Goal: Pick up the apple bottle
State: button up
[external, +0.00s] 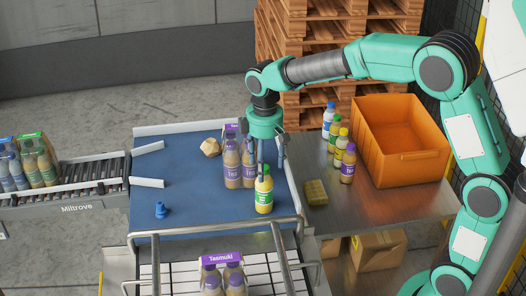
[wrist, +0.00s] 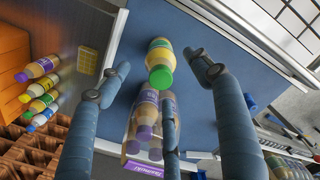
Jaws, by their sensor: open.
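A yellow bottle with a green cap (external: 264,196) stands upright on the blue surface near its right front corner; its label is too small to read, so I cannot confirm that it is the apple bottle. In the wrist view this bottle (wrist: 160,62) shows between the outer fingertips, cap towards the camera. My gripper (external: 266,158) is open above and slightly behind it. The wrist view shows its fingers (wrist: 161,68) spread, with nothing held between them.
A purple-topped bottle pack (external: 232,168) stands close behind the bottle, beside my fingers. A tan lump (external: 210,147) and a blue piece (external: 160,210) lie on the blue surface. Several bottles (external: 338,146), a yellow block (external: 316,192) and an orange crate (external: 410,170) are at right.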

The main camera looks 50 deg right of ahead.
aim_at(265, 176)
jog(key=shift+f, duration=2.5)
jog(key=shift+f, duration=0.1)
jog(key=shift+f, duration=2.5)
jog(key=c, duration=1.5)
jog(key=shift+r, duration=5.05)
